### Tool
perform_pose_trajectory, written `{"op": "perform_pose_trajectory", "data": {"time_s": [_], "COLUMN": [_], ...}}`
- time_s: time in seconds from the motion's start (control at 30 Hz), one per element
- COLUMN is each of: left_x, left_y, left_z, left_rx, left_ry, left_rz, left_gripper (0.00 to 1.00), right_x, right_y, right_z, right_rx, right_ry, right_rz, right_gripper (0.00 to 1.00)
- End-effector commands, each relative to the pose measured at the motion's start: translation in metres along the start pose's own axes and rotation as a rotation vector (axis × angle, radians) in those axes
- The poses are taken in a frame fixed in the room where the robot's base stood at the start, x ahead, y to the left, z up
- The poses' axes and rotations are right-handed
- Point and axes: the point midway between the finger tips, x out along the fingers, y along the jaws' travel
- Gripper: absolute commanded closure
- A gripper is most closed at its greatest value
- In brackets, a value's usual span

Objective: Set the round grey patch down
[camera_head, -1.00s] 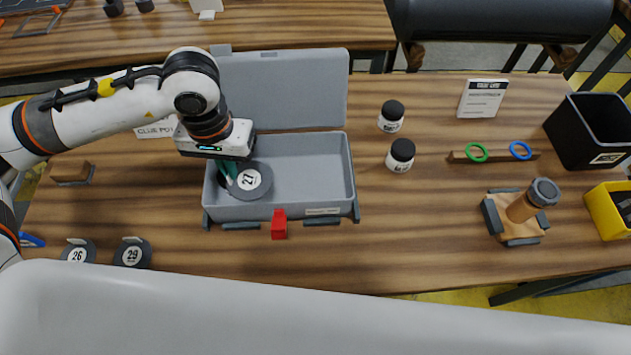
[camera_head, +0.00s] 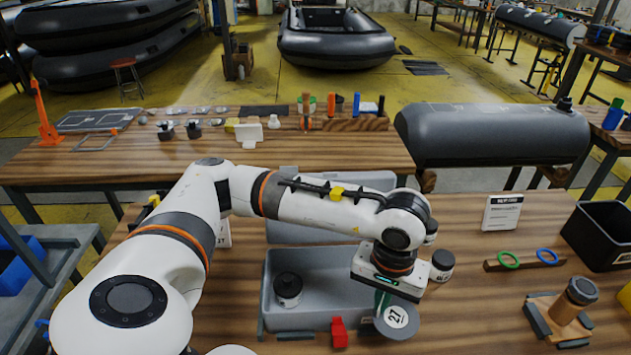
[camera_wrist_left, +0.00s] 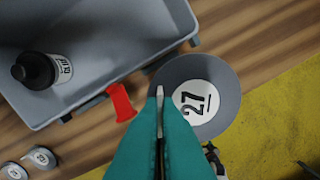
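The round grey patch (camera_head: 398,321), labelled 27, is in the head view just right of the grey open case (camera_head: 266,300). My left gripper (camera_head: 381,303) points down with its green fingers at the patch's left edge. In the left wrist view the fingertips (camera_wrist_left: 160,92) are closed together at the rim of the patch (camera_wrist_left: 215,122), apparently pinching it. There the patch is outside the case, overlapping the table's front edge and the yellow floor. Its height above the table is hard to tell. My right gripper is not in view.
A dark-capped jar (camera_head: 442,265) stands right of my gripper. A rack with rings (camera_head: 526,262) and a wooden-handled tool (camera_head: 566,313) are farther right. Bare table lies between.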

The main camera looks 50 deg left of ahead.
Motion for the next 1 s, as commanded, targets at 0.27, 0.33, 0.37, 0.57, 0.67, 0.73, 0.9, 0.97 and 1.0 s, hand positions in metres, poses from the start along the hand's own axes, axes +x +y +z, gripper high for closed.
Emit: {"op": "perform_pose_trajectory", "data": {"time_s": [0.27,0.33,0.37,0.57,0.67,0.73,0.9,0.97,1.0], "left_x": [0.004,0.005,0.005,0.008,0.011,0.012,0.017,0.019,0.020], "left_y": [-0.001,0.000,0.001,0.005,0.008,0.010,0.018,0.021,0.023], "left_z": [0.030,0.037,0.040,0.060,0.070,0.076,0.091,0.095,0.099], "left_rx": [-0.786,-0.990,-1.076,-1.659,-1.950,-2.154,-2.652,-2.826,-2.944], "left_ry": [0.002,0.003,0.003,0.003,0.002,0.004,0.002,0.001,0.002], "left_rz": [-0.001,0.000,0.000,0.001,0.002,0.001,0.003,0.004,0.003], "left_gripper": [1.00,1.00,1.00,1.00,1.00,1.00,1.00,1.00,1.00], "right_x": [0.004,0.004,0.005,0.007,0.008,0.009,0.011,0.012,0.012], "right_y": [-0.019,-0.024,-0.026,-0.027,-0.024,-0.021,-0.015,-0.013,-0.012], "right_z": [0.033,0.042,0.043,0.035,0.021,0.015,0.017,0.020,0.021], "right_rx": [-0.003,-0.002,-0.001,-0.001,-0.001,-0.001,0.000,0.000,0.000], "right_ry": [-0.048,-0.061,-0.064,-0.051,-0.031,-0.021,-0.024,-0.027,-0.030], "right_rz": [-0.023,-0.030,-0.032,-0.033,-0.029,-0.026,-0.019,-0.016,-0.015], "right_gripper": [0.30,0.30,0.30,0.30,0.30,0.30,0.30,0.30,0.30]}}
